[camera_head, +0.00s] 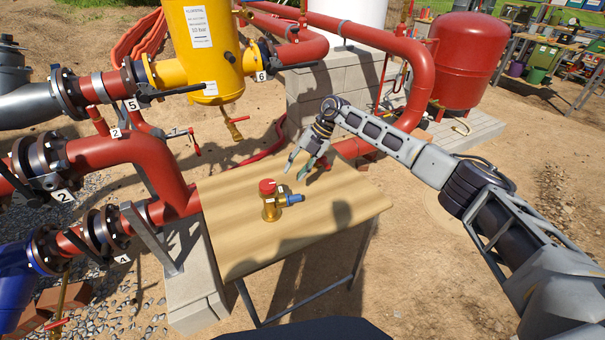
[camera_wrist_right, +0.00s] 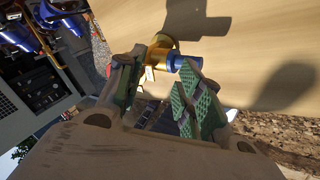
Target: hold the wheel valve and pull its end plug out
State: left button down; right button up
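The wheel valve (camera_head: 270,211) stands on the wooden table, with a brass body and a red wheel on top. Its blue end plug (camera_head: 293,199) points to the right and sits at the end of the brass side outlet. My right gripper (camera_head: 306,163) is open and empty, above the table, beyond the valve and slightly to its right. In the right wrist view, the brass valve body (camera_wrist_right: 159,54) and blue plug (camera_wrist_right: 183,63) show past the spread green-padded fingers (camera_wrist_right: 160,92), apart from them. The red wheel is not clear there. My left gripper is not in view.
The wooden table (camera_head: 335,225) is otherwise bare, with free room right of the valve. Red pipes (camera_head: 150,160) with numbered flanges run close along its left side. A yellow vessel (camera_head: 205,45) and a red tank (camera_head: 468,60) stand behind.

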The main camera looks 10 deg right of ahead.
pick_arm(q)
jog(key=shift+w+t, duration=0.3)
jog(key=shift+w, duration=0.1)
pick_arm(e)
jog(key=shift+s+d+f+m+g+h, duration=0.15)
jog(key=shift+s+d+m, duration=0.15)
jog(key=shift+m, duration=1.45)
jog(key=shift+s+d+f+m+g+h, duration=0.1)
jog(key=shift+s+d+f+m+h, duration=0.2)
jog(key=shift+m, duration=1.5)
jog(key=shift+s+d+m+g+h, duration=0.15)
jog(key=shift+d+m, duration=0.2)
jog(key=shift+m, duration=1.4)
